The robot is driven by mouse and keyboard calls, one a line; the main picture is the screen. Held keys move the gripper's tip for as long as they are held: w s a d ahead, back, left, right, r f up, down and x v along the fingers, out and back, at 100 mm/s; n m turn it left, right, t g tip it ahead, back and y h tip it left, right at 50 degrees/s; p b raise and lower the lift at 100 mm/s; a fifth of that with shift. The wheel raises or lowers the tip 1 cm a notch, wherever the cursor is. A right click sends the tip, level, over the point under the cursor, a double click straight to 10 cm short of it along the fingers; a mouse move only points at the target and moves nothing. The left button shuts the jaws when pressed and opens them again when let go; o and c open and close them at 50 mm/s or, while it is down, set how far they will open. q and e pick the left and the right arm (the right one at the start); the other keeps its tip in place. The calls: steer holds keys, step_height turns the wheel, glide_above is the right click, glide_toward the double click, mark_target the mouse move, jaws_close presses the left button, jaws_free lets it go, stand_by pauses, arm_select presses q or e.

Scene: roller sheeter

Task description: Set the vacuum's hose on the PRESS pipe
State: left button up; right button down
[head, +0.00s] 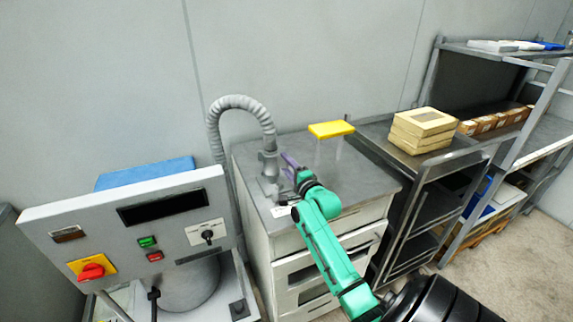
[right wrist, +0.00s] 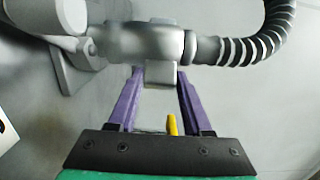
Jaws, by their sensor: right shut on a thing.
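The vacuum's grey ribbed hose (head: 240,102) arches up from behind the cabinet and comes down to a grey end fitting (head: 268,160) at the cabinet top's left side. My right gripper (head: 289,168) is at this fitting. In the right wrist view, my purple fingers (right wrist: 157,88) are shut on a small grey tab (right wrist: 161,73) of the end fitting (right wrist: 140,42), and the hose (right wrist: 262,42) runs off to the right. A grey pipe stand (head: 268,188) is below the fitting; I cannot read which pipe it is, or tell how the fitting sits on it. My left gripper is not in view.
A yellow-topped stand (head: 331,129) is at the cabinet's back. A white label (head: 285,211) lies on its front edge. A control panel (head: 135,225) with a red knob stands at the left. Boxes (head: 420,130) sit on a cart at the right. The cabinet top (head: 365,180) is clear at right.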

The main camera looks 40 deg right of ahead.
steer(key=shift+f+b, duration=0.6)
steer(key=shift+f, duration=0.35)
stand_by(0.8)
steer(key=shift+c, duration=1.3)
jaws_free()
steer(key=shift+f, duration=0.15)
steer(key=b+v, duration=0.2)
steer(key=v, duration=1.1)
steer(key=shift+s+a+b, duration=0.1)
steer(key=shift+s+b, duration=0.25)
steer(key=shift+s, duration=0.05)
steer(key=shift+s+a, duration=0.15)
steer(key=shift+s, duration=0.3)
